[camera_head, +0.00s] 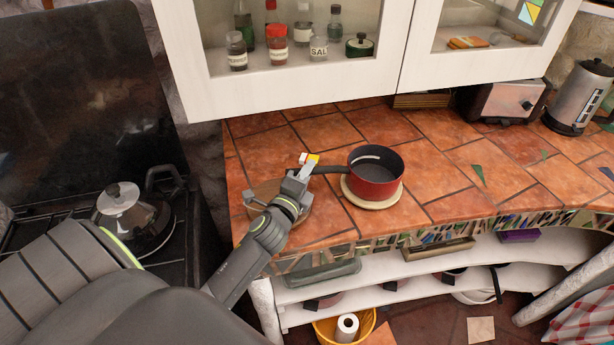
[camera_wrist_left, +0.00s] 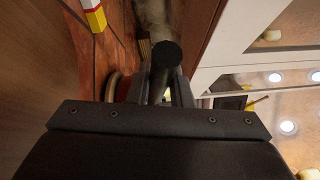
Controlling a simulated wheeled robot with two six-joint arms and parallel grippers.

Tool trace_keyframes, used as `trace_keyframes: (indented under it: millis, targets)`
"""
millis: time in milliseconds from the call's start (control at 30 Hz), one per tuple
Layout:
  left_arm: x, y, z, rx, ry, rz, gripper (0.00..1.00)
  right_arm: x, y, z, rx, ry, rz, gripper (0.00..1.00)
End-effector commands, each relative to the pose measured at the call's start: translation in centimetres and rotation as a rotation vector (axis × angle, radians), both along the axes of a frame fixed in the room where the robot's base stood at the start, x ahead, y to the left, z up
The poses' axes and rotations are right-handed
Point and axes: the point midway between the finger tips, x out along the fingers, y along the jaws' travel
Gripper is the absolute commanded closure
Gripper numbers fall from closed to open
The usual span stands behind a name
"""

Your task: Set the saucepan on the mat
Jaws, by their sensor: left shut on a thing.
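The red saucepan (camera_head: 376,181) with a dark inside stands upright over a round beige mat (camera_head: 391,202) on the tiled counter. Its base seems to touch the mat, whose rim shows at the front and sides. My left gripper (camera_head: 308,167) is shut on the saucepan's dark handle (camera_head: 331,169), left of the pan. In the left wrist view the handle's round end (camera_wrist_left: 166,54) stands between my fingers (camera_wrist_left: 170,92). A part of the red pan (camera_wrist_left: 123,88) shows behind them. My right gripper is not in view.
A kettle (camera_head: 133,217) stands on the stove at left. A toaster (camera_head: 503,101) and a metal jug (camera_head: 579,96) stand at back right. Cabinets (camera_head: 397,84) hang above. The counter right of the pan is clear.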

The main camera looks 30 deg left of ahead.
Motion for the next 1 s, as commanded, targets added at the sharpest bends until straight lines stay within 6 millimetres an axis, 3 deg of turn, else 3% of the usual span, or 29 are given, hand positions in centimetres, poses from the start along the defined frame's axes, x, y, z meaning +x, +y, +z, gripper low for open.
trace_keyframes:
  millis: [167,200,367,733,1000]
  targets:
    - [0.1,-0.1,0.2,-0.002,-0.006,-0.003,1.0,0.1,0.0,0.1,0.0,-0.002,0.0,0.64]
    - [0.0,0.0,-0.1,0.002,0.002,0.001,0.8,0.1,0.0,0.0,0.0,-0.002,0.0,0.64]
    - [0.0,0.0,-0.1,0.002,0.001,0.0,0.59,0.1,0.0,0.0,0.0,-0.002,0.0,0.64]
    - [-0.5,-0.1,-0.1,0.001,0.002,0.0,0.59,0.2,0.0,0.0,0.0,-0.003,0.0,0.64]
    - [-4.8,-0.8,-0.3,0.0,0.003,0.002,0.59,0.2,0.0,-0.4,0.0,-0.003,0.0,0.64]
